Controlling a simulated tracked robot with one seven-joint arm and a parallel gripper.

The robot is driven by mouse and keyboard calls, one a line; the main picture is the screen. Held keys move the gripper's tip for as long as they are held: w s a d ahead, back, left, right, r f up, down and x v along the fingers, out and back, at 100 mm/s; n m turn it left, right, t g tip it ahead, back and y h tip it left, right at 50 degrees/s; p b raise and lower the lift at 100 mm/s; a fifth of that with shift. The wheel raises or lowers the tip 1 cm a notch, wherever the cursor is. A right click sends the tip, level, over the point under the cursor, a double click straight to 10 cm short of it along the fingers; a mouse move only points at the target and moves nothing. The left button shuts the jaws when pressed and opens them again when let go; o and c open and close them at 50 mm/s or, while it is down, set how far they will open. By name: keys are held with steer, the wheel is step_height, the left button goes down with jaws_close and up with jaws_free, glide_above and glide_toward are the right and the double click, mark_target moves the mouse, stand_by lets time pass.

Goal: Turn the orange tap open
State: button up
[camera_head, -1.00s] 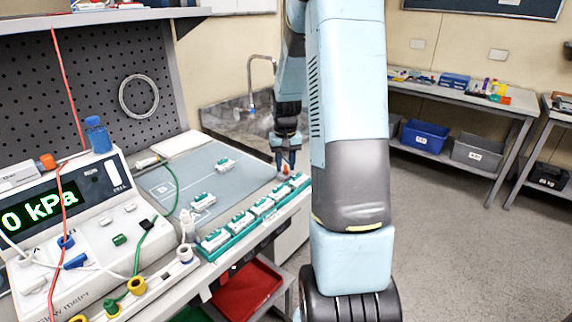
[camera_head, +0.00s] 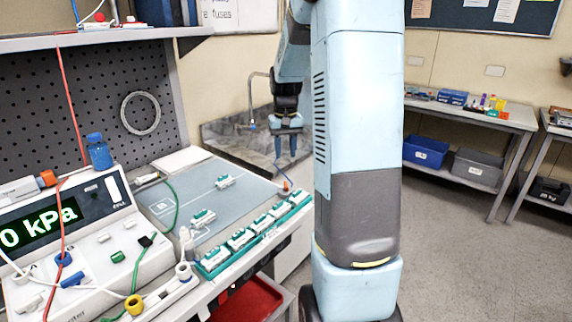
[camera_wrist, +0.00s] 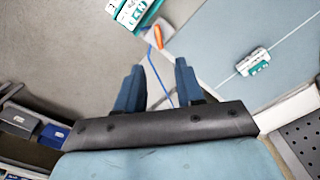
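The orange tap (camera_head: 285,187) is at the far right end of the teal rack of pump units, at the bench's edge. In the wrist view the orange tap (camera_wrist: 159,38) shows as a short lever on a pale block, with a thin blue tube running from it past my fingers. My gripper (camera_head: 286,158) is above the tap and apart from it. In the wrist view my gripper (camera_wrist: 158,80) has its two dark blue fingers spread with nothing held between them. I cannot tell from these views whether the tap is open.
The teal rack (camera_head: 231,262) with several white-and-green units runs along the bench front. Two similar units lie on the grey-blue mat (camera_head: 160,207). A curved faucet (camera_head: 250,105) rises behind. The floor at right is clear.

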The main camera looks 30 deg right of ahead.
step_height(320, 180, up, 2)
steer(key=shift+r, duration=0.25)
stand_by(0.5)
steer(key=s+a+r+n+t, duration=0.2)
steer(key=s+a+r+t, duration=0.1)
steer(key=s+a+r, duration=0.75)
steer(key=s+a+n+t, duration=0.1)
steer(key=s+a, duration=0.2)
steer(key=s, duration=0.4)
steer(key=s+a+t, duration=0.1)
steer(key=s+a, duration=0.3)
steer(key=s, duration=0.4)
steer(key=shift+s+a+f+n+t, duration=0.2)
steer(key=shift+s+f+n+t, duration=0.1)
steer(key=shift+f+n, duration=0.1)
